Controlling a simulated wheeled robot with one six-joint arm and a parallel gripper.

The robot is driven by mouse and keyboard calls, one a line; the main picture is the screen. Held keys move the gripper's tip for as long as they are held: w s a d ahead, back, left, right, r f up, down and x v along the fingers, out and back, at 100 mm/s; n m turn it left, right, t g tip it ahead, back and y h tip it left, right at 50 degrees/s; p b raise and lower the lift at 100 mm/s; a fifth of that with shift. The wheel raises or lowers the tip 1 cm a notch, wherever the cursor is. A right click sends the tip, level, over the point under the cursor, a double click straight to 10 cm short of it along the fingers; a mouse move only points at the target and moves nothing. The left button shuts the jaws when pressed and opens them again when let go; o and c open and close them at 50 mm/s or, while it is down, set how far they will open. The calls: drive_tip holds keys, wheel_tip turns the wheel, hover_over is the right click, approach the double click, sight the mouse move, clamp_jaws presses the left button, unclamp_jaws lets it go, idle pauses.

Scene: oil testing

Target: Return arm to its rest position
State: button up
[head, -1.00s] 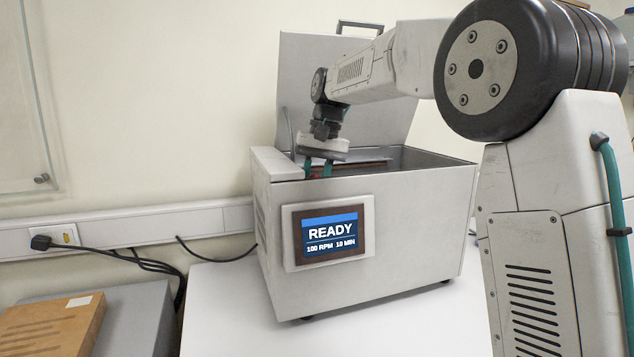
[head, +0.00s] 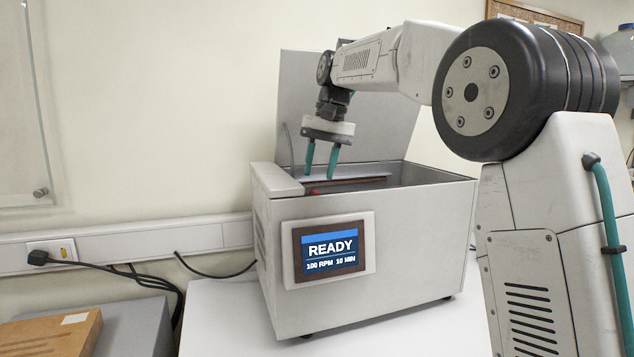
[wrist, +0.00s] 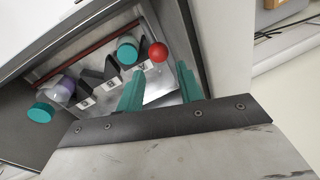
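My gripper (head: 320,176) hangs with its two teal fingers pointing down over the opening of the box-shaped machine (head: 415,235). The fingers are apart, with nothing visible between them. The wrist view shows my gripper (wrist: 160,70) above a rack with dark dividers and small labels. A bottle with a teal cap (wrist: 127,49) and a red round thing (wrist: 158,53) sit beyond the fingertips. Another teal-capped bottle (wrist: 40,112) with a purplish body is at the left. The machine's lid (head: 385,130) stands open behind my arm. Its screen (head: 332,250) reads READY, 100 RPM, 10 MIN.
The machine stands on a white table (head: 225,315). A brown box (head: 50,335) lies on a grey surface at lower left. Black cables run from a wall socket (head: 52,250). The raised lid and the machine's walls are close to my gripper. The air left of the machine is clear.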

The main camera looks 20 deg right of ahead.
drive_tip(key=shift+d+r, duration=0.1)
drive_tip(key=shift+r, duration=0.25)
drive_tip(key=shift+t+h, duration=0.3)
drive_tip(key=shift+t, duration=0.4)
drive_tip(key=s, duration=0.9)
drive_tip(key=shift+s, duration=0.15)
drive_tip(key=s+f, duration=0.6)
drive_tip(key=s, duration=0.4)
drive_tip(key=s+d+f+n+h, duration=0.1)
drive_tip(key=s+f, duration=0.6)
drive_tip(key=s, duration=0.4)
drive_tip(key=s+f+n, duration=0.1)
drive_tip(key=s+f, duration=0.6)
drive_tip(key=s, duration=0.3)
drive_tip(key=shift+s+d+g+h, duration=0.15)
drive_tip(key=shift+d+g+h, duration=0.1)
drive_tip(key=shift+g+h, duration=0.05)
